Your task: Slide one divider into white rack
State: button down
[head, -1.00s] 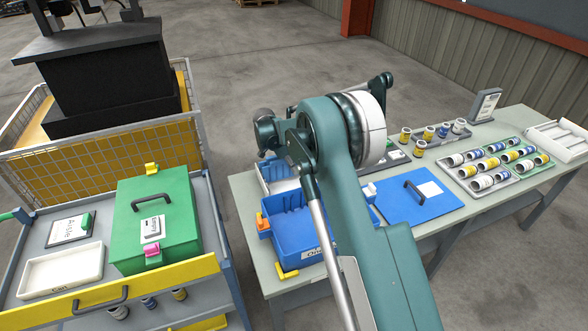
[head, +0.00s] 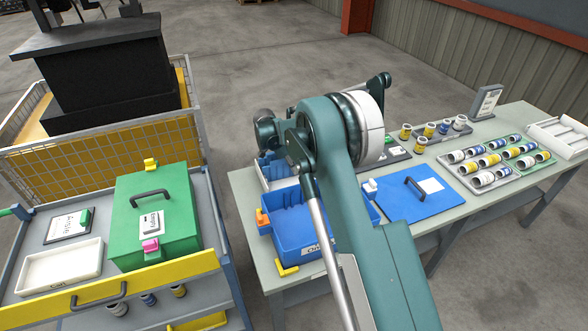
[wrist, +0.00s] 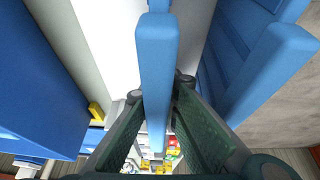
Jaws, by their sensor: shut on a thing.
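My gripper shows in the wrist view (wrist: 160,95), with its two dark green fingers closed on a blue divider (wrist: 157,50). The divider is a long flat bar that stands out between the fingertips. A white surface (wrist: 105,35), apparently the white rack, lies behind and to the left of it. I cannot tell whether the divider touches the rack. In the head view the white rack (head: 281,184) stands at the table's left end with blue pieces in it, partly hidden by my arm. My gripper is hidden behind my arm there.
A blue bin (head: 290,230) stands in front of the rack. A blue lid (head: 420,200) lies to its right. Trays of small jars (head: 490,165) fill the table's right part. A cart with a green box (head: 180,215) stands left, across a gap.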

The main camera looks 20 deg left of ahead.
jog(key=c, duration=2.5)
grip_release()
jog(key=o, duration=0.8)
jog(key=shift+r, duration=0.15)
jog(key=shift+o, duration=0.8)
jog(key=shift+r+p, duration=0.3)
jog(key=shift+r, duration=1.25)
jog(key=o, duration=0.4)
jog(key=shift+r+p, duration=0.35)
jog(key=shift+r, duration=1.5)
jog(key=shift+o, duration=0.3)
